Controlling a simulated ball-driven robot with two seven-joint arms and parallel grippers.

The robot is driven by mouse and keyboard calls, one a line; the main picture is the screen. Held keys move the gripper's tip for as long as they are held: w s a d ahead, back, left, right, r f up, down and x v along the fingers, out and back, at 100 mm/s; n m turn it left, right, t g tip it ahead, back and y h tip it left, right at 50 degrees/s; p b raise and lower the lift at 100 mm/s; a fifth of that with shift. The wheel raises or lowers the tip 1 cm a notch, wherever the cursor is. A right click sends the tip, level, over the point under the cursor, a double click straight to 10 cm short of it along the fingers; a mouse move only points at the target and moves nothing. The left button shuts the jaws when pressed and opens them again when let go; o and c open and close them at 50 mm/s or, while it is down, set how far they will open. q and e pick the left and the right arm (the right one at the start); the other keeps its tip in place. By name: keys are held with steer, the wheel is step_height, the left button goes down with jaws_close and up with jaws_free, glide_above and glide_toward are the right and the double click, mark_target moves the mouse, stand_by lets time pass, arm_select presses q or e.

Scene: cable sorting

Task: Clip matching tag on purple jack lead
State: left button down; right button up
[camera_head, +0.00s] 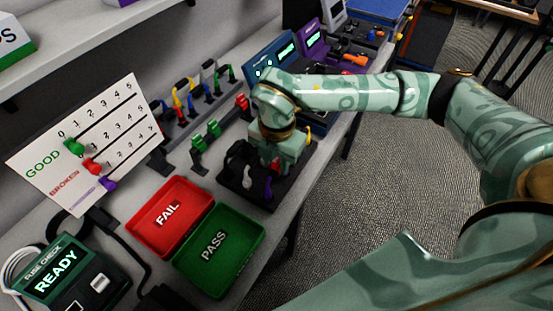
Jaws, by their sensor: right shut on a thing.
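My right gripper (281,160) points down over a black tray (245,194) near the table's front edge. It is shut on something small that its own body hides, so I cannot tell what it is. A dark purple piece (268,187), perhaps the purple jack lead, shows just below the gripper in the tray. I cannot tell whether it touches the fingers. A black looped cable and a whitish piece lie at the tray's left side. No tag can be made out clearly on the purple piece. My left gripper is not in view.
A red FAIL bin (144,221) and a green PASS bin (250,241) stand left of the tray. A rack (195,118) with several coloured leads runs behind. A peg board (85,140) and a READY fuse checker (55,270) stand at left. Blue (262,65) and purple testers stand farther back.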

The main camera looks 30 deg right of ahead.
steer(key=o, duration=1.6)
step_height(320, 180, up, 8)
steer(key=p, duration=0.6)
steer(key=shift+p, duration=0.3)
